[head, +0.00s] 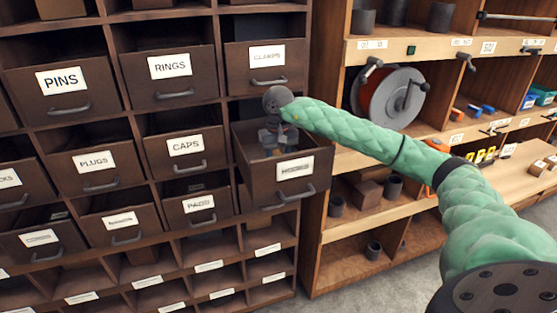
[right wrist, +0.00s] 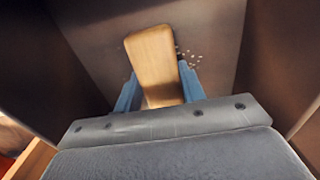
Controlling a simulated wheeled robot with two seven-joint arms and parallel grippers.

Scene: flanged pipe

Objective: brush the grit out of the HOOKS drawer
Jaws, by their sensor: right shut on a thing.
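The open drawer (head: 310,178), its label too blurred to read surely, is pulled out of the cabinet at the right column. My right gripper (head: 279,148) reaches down into it from above. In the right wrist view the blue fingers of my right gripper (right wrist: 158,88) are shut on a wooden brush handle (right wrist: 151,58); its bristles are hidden. Pale grit (right wrist: 192,57) lies on the drawer floor just right of the handle. The brown drawer walls rise on both sides. My left gripper is not in view.
Closed-in drawers labelled CAPS (head: 186,155), RINGS (head: 170,75) and CLAMPS (head: 265,65) surround the open drawer. Grey floor (head: 345,298) shows below.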

